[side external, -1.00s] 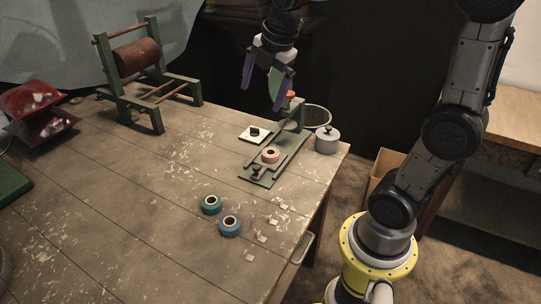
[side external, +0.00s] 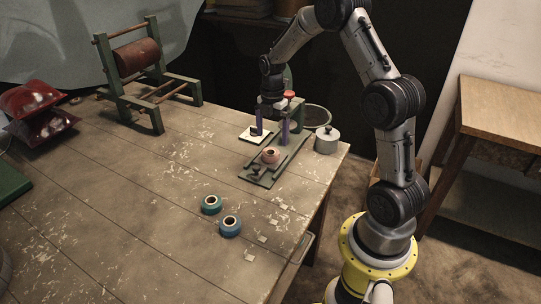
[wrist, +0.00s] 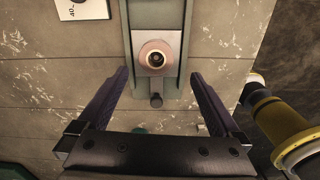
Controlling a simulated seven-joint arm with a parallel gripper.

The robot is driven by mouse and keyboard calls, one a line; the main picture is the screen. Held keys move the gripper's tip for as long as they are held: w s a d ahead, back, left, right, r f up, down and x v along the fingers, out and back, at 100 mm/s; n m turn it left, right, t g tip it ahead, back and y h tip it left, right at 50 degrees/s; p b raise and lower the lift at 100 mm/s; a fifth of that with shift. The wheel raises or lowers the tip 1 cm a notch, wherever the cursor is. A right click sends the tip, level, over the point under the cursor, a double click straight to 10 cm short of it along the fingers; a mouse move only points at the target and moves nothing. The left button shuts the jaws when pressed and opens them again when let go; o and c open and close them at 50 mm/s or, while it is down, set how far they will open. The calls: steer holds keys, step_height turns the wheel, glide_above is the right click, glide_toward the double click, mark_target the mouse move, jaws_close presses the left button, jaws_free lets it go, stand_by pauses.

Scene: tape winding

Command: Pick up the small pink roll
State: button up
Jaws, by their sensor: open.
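The small pink roll (side external: 270,156) sits on the green metal stand (side external: 258,180) near the table's right edge. In the wrist view the pink roll (wrist: 155,57) lies flat with its dark centre facing up, ahead of and between the finger lines. My gripper (side external: 271,137) is open and empty, with its purple fingers pointing down just behind the roll in the side view. In the wrist view my gripper (wrist: 158,80) shows both fingers spread wide, one on each side of the stand (wrist: 170,88). No contact with the roll shows.
A green roll (side external: 211,204) and a blue roll (side external: 230,226) stand on the table in front. A grey lidded pot (side external: 327,139) is right of the stand, and a white card (side external: 254,134) with a dark object lies left. Paper scraps lie near the right edge. The table's middle is clear.

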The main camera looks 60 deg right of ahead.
mark_target(271, 155)
steer(key=shift+w+f, duration=0.15)
steer(key=shift+f, duration=1.65)
steer(key=shift+w+f, duration=0.15)
steer(key=shift+f, duration=1.6)
steer(key=c, duration=1.5)
steer(key=shift+r, duration=0.1)
